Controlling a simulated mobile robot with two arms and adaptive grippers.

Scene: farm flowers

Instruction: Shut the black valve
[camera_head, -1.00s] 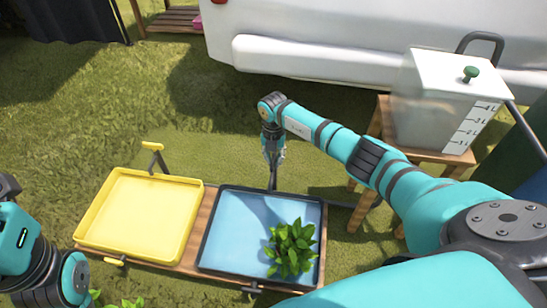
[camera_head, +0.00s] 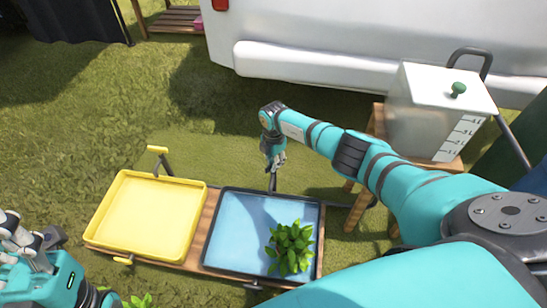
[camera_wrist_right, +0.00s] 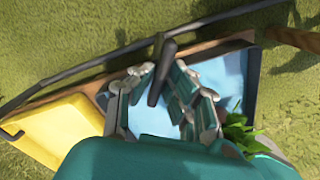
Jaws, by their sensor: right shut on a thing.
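The black valve is a dark T-shaped handle on a pipe behind the blue tray (camera_head: 225,262). Its stem (camera_head: 272,183) shows just below my right gripper (camera_head: 273,163) in the head view. In the right wrist view the valve's handle (camera_wrist_right: 158,78) lies between the fingers of my right gripper (camera_wrist_right: 160,97), which is shut on it. In the head view the gripper hides the top of the valve. My left gripper (camera_head: 30,240) is at the lower left edge, away from the trays; its fingertips are not clear.
A yellow tray (camera_head: 93,238) with a yellow valve (camera_head: 158,150) behind it stands left of the blue tray. A leafy plant (camera_head: 291,248) is in the blue tray. A white water tank (camera_head: 425,115) stands on a wooden stool at right. Grass is open at left.

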